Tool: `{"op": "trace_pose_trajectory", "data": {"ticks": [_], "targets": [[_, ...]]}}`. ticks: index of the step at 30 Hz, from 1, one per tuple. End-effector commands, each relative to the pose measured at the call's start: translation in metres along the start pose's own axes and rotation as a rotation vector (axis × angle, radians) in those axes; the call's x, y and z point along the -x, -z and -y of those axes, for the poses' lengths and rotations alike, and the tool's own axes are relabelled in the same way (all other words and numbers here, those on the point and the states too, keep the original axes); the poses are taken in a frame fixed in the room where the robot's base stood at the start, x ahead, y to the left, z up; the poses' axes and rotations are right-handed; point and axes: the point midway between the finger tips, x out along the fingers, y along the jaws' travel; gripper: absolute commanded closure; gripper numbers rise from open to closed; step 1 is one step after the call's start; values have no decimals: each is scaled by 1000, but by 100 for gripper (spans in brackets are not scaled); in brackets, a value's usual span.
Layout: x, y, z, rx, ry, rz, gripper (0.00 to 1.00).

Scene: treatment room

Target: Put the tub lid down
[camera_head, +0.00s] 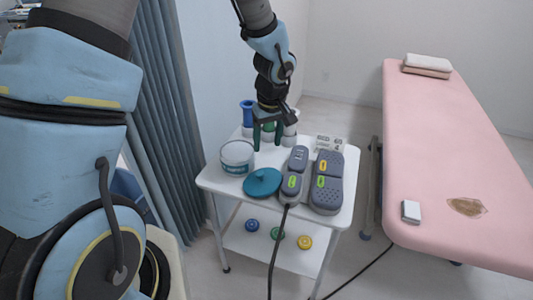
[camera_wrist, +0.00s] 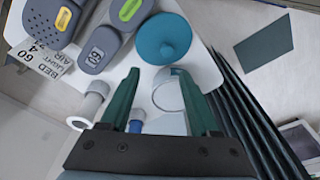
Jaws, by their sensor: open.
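The teal round tub lid (camera_head: 262,183) lies flat, knob up, on the white trolley top (camera_head: 226,184), near its front edge. It also shows in the wrist view (camera_wrist: 165,42). The tub (camera_head: 237,158), white with a teal band, stands just behind and left of the lid; in the wrist view the tub (camera_wrist: 168,93) shows between my fingers. My gripper (camera_head: 267,147) is open and empty, above the trolley behind the lid and apart from it. Its two dark green fingers (camera_wrist: 157,73) also show in the wrist view.
Two grey handsets (camera_head: 327,185) with coloured displays lie right of the lid, with a cable hanging down. A sign (camera_head: 329,143) and a blue spool-shaped item (camera_head: 247,112) stand behind. Coloured rolls (camera_head: 277,237) sit on the lower shelf. A pink treatment bed (camera_head: 440,130) is at right.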

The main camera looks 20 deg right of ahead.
Motion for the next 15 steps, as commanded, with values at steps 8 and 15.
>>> {"op": "trace_pose_trajectory", "data": {"ticks": [8,15], "targets": [[48,1,0,1,-2,-2,37],[62,0,0,-1,0,1,37]]}}
